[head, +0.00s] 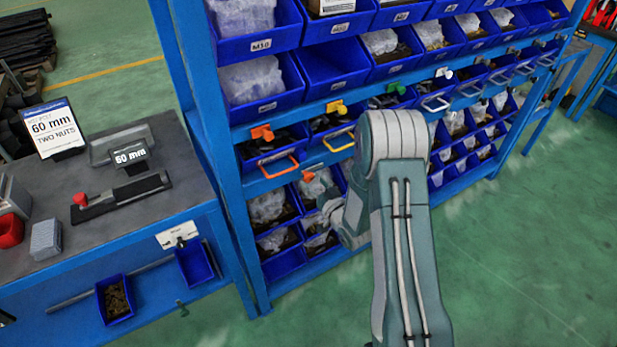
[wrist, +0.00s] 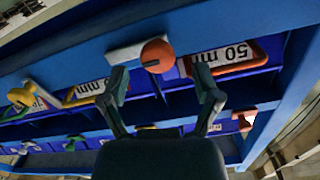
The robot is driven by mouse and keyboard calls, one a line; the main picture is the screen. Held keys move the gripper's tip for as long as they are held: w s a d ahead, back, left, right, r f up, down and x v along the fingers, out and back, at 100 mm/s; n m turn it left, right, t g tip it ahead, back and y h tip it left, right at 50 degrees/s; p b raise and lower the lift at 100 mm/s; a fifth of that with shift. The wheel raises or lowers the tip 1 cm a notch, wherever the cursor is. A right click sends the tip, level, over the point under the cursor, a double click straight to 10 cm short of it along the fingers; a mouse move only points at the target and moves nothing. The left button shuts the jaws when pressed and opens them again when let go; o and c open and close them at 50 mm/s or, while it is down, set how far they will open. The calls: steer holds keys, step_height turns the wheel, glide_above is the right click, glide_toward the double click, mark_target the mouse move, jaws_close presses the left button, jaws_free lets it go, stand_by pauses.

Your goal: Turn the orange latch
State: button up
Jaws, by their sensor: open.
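In the wrist view an orange latch (wrist: 157,55) with a round knob sits by a white plate (wrist: 125,53) on the blue rack. My gripper (wrist: 161,80) is open and empty, one finger on each side below the knob. No contact shows, and the remaining depth is unclear. In the head view one orange latch piece (head: 262,132) is on the rack's left rail, and a smaller orange piece (head: 307,176) shows by my arm. I cannot tell which one the wrist view shows. My arm mostly hides the gripper in the head view.
An orange handle (head: 280,165) and a yellow handle (head: 340,141) stick out from the rack nearby. A yellow latch (head: 337,107) is further right. A workbench (head: 190,178) with a "60 mm" sign (head: 54,126) stands left. Green floor (head: 530,240) is clear at right.

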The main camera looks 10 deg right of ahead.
mark_target(310, 178)
steer(key=shift+d+x, duration=0.2)
steer(key=shift+x, duration=0.95)
steer(key=shift+w+a, duration=0.1)
steer(key=shift+w, duration=0.3)
steer(key=shift+a, duration=0.15)
jaws_close()
